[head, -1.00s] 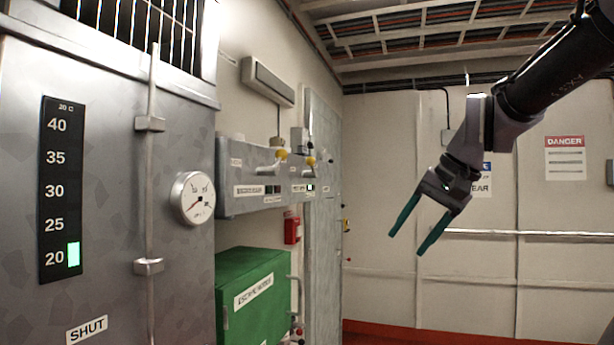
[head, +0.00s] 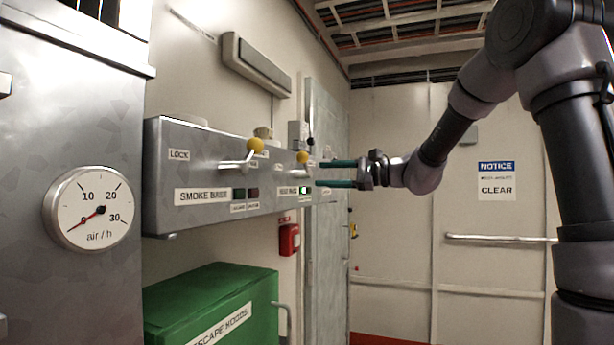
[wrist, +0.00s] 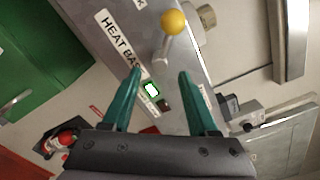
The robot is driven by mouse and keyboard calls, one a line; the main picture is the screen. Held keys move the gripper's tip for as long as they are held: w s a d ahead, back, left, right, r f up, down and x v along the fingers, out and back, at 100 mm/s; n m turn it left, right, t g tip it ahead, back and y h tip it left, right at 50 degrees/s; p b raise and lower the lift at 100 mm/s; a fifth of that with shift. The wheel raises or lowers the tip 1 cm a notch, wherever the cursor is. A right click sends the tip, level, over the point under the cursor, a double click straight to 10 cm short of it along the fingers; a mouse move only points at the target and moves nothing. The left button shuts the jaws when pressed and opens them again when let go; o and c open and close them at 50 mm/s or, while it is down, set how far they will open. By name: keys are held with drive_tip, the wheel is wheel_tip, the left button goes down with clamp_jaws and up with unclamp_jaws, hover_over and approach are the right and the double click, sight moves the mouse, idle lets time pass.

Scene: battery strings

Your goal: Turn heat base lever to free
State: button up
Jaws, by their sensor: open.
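The heat base lever is a short metal arm with a yellow ball knob (head: 303,158) on the right part of a grey wall box (head: 222,214). In the wrist view its knob (wrist: 174,22) is at the top, beyond my fingertips, above the HEAT BASE label (wrist: 120,38). A lit green-white indicator (wrist: 152,90) shows between my fingers, with a dark one beside it. My gripper (head: 338,173) is open and empty, its teal fingers pointing left at the box, apart from the lever. The gripper also shows in the wrist view (wrist: 160,72).
A similar yellow-knobbed lever (head: 255,146) sits left on the same box above the SMOKE BASE label (head: 203,196). A green cabinet (head: 215,300) stands below. A red box (head: 289,239) is on the wall. A round gauge (head: 92,209) is at the left.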

sight(311, 175)
drive_tip(key=x, duration=0.6)
drive_tip(key=shift+s, duration=0.1)
clamp_jaws()
idle(1.2)
